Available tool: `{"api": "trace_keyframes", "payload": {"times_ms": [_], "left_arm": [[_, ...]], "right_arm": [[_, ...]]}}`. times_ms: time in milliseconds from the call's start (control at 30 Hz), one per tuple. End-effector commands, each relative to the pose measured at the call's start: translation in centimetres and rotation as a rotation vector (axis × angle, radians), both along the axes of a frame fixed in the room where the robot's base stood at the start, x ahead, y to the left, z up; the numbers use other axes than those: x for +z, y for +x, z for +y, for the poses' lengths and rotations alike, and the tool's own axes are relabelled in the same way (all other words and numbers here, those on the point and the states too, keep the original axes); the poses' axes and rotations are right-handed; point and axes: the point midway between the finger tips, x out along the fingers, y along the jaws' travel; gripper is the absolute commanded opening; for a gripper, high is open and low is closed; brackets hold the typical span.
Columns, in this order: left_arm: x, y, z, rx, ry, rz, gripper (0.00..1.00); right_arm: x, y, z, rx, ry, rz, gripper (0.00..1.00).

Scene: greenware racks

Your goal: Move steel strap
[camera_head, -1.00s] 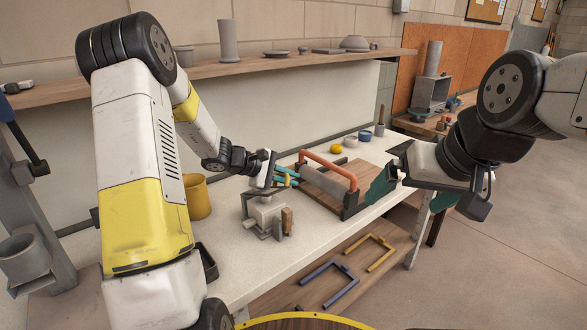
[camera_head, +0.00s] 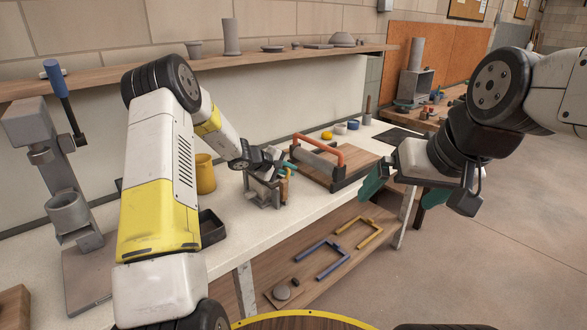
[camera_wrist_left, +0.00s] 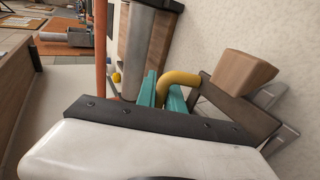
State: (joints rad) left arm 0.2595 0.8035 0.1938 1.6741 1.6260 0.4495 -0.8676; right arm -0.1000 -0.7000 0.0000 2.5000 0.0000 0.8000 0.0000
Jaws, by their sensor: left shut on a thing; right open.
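My left gripper (camera_head: 287,168) is over the bench at a small grey metal fixture (camera_head: 264,190) with a wooden block. In the left wrist view, its teal fingers (camera_wrist_left: 163,90) are shut on a yellow curved piece (camera_wrist_left: 183,79). The wooden block (camera_wrist_left: 247,72) and thin grey metal bars are beside it at right. I cannot tell for certain which piece is the steel strap; the fixture is partly hidden by the gripper. My right gripper (camera_head: 405,188) is open and empty near the bench's right end, its teal fingers wide apart.
A board with a grey roller and orange handle (camera_head: 330,150) lies right of the fixture. A yellow cup (camera_head: 205,174) and black tray (camera_head: 211,228) stand left. A grey press (camera_head: 67,207) is far left. Blue (camera_head: 322,262) and yellow (camera_head: 358,233) frames lie on the lower shelf.

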Motion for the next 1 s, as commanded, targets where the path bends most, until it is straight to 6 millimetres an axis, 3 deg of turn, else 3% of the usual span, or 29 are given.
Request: {"api": "trace_keyframes", "payload": {"times_ms": [267,300,333,767,1000], "left_arm": [[-0.4,-0.1,0.1,0.000,0.005,0.005,0.00],[-0.4,-0.1,0.1,0.000,0.005,0.005,0.18],[-0.4,-0.1,0.1,0.000,0.005,0.005,0.22],[0.0,-0.3,0.3,0.000,0.003,0.003,0.22],[2.0,-2.6,2.3,0.001,0.005,0.002,0.22]], "right_arm": [[0.0,0.0,0.0,0.000,0.000,0.000,1.00],[0.0,0.0,0.0,0.000,0.000,0.000,1.00],[0.0,0.0,0.0,0.000,0.000,0.000,1.00],[0.0,0.0,0.0,0.000,0.000,0.000,1.00],[0.0,0.0,0.0,0.000,0.000,0.000,1.00]]}}
